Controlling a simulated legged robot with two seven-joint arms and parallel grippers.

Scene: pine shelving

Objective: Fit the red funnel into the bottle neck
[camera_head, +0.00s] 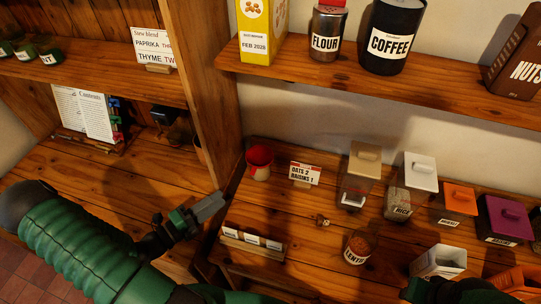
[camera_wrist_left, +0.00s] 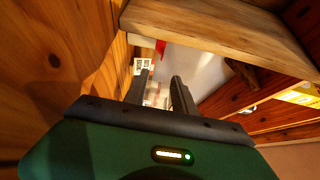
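A red, round, open-topped piece (camera_head: 260,155) with a cream lower part stands at the left end of the counter. It may be the funnel, but I cannot tell funnel from cup. I cannot make out a bottle neck. My left gripper (camera_head: 211,206) is in front of and left of this piece, apart from it, by the shelf upright. In the left wrist view my left gripper's fingers (camera_wrist_left: 159,90) stand apart with nothing held. A small red patch (camera_wrist_left: 161,47) shows beyond them. My right gripper (camera_head: 440,290) shows only as dark parts at the bottom right edge; its fingers are unclear.
A wooden upright (camera_head: 200,85) stands close to my left gripper. A label rack (camera_head: 252,243), a lentil jar (camera_head: 358,247) and dice (camera_head: 322,220) are on the counter. Lidded containers, including rice (camera_head: 405,202), line the right. An upper shelf (camera_head: 380,92) overhangs the counter.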

